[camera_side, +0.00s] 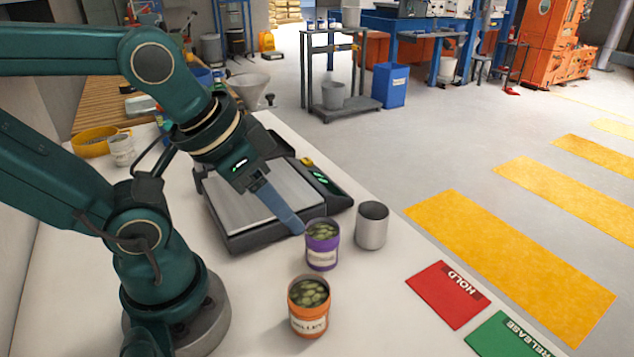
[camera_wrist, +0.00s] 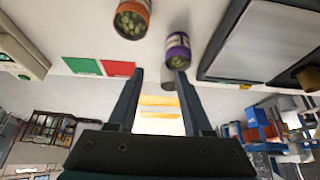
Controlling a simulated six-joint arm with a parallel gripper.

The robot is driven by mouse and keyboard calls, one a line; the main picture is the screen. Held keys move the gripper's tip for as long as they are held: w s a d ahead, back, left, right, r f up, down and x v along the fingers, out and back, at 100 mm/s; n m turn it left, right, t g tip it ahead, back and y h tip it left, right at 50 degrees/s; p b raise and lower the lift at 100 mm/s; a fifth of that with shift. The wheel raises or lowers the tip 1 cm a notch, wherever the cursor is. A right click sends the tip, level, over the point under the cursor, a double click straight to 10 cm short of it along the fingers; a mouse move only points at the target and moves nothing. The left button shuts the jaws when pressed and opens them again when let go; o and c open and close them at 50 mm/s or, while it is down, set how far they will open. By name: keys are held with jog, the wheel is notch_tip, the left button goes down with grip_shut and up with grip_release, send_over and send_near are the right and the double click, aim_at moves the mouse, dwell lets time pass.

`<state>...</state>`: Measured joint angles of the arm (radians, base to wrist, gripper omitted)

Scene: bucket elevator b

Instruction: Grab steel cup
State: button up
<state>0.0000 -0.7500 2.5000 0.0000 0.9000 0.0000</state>
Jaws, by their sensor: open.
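The steel cup (camera_side: 371,226) is a plain grey cylinder standing upright on the white bench near its right edge, in the side view. In the wrist view a grey piece that looks like it (camera_wrist: 168,79) shows behind the purple can, mostly hidden. My gripper (camera_side: 297,231) reaches down over the scale, its fingertips at the left of the purple can and short of the steel cup. Whether the fingers touch the purple can is unclear. In the wrist view my gripper (camera_wrist: 160,73) has its two fingers apart, with nothing held between them.
The purple can (camera_side: 322,245) and orange can (camera_side: 309,308) hold green pieces and stand left of the steel cup. A scale (camera_side: 262,205) lies behind them. A red HOLD mat (camera_side: 447,294) and green RELEASE mat (camera_side: 506,337) lie at the lower right.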

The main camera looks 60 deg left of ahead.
jog(key=o, duration=0.6)
